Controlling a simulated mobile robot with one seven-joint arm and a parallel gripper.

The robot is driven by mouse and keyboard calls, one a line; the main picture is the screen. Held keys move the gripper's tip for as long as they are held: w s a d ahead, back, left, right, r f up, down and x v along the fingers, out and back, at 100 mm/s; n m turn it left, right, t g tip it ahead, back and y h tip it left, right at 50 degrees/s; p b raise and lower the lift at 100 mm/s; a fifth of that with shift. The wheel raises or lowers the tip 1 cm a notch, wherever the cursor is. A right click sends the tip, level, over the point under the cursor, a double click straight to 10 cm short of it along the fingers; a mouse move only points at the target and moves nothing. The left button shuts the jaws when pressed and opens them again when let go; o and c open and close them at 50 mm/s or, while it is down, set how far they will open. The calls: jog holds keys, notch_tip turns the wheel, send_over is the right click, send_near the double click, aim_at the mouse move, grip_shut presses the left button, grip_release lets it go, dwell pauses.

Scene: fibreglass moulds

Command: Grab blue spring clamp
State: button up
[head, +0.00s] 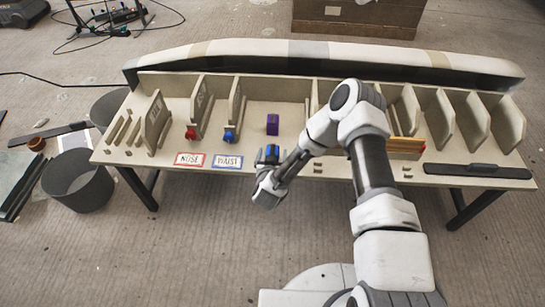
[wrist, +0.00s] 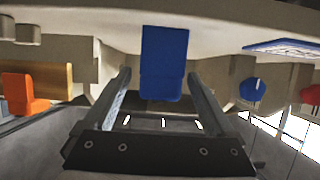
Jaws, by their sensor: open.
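A blue piece (wrist: 164,62), which looks like the blue spring clamp, stands between the two fingers of my gripper (wrist: 163,82) in the wrist view. Its lower part reaches in between them, with a gap on each side. In the head view, blue (head: 269,152) shows at my gripper (head: 270,160), close to the table's front edge. My gripper is open, and part of the blue piece is hidden behind it there. Another blue item (head: 230,136) sits at a divider behind the WAIST label, and it also shows right of the fingers in the wrist view (wrist: 253,90).
The long table (head: 120,152) carries upright dividers and a long pale mould (head: 330,55) along its back. A red item (head: 191,132) is behind the NOSE label (head: 190,159). A purple block (head: 272,124) stands behind my gripper. A dark bar (head: 475,170) lies at the right.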

jog(key=shift+w+f, duration=0.15)
jog(key=shift+w, duration=0.25)
jog(key=shift+c, duration=0.2)
grip_shut()
